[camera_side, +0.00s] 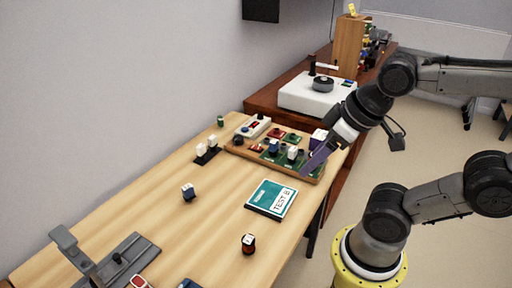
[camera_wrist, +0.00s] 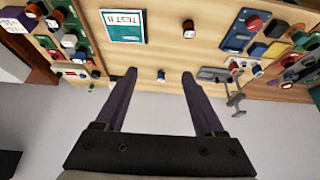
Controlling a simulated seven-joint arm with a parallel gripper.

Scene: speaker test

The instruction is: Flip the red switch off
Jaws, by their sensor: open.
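A white box (camera_side: 262,123) with a small red switch (camera_side: 253,126) on top sits at the back left of a wooden board (camera_side: 233,151) at the table's far end. In the wrist view a white box with red on it, apparently the same one, shows at the left (camera_wrist: 75,74). The switch is too small to tell its position. My gripper (camera_side: 310,168) is above the board's right front edge in the side view, apart from the white box. In the wrist view its two dark fingers (camera_wrist: 159,76) are spread with nothing held between them.
The board also carries several small parts, including a red one (camera_side: 276,133). A teal "TEST B" case (camera_side: 272,198) lies in front of it. Small blocks (camera_side: 188,192) and a dark round item (camera_side: 248,243) stand on the table. The wall runs along the left.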

